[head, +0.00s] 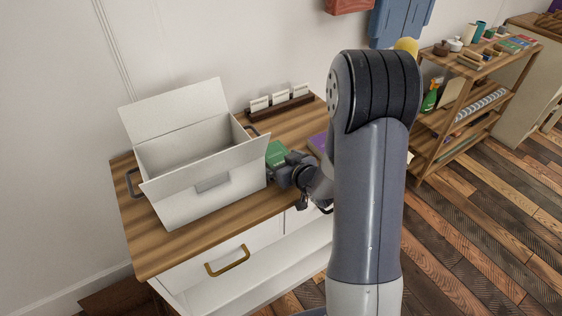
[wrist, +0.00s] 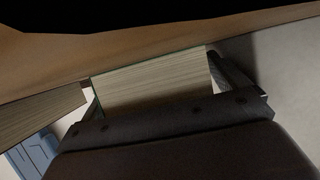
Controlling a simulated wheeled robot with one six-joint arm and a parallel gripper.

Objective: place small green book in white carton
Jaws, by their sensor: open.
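A purple book (head: 317,144) lies right of the green book, partly hidden by my arm. A dark rack of cards (head: 281,104) stands at the back. The wooden cabinet top (head: 155,258) is clear in front of the carton. A shelf (head: 455,130) stands farther right.

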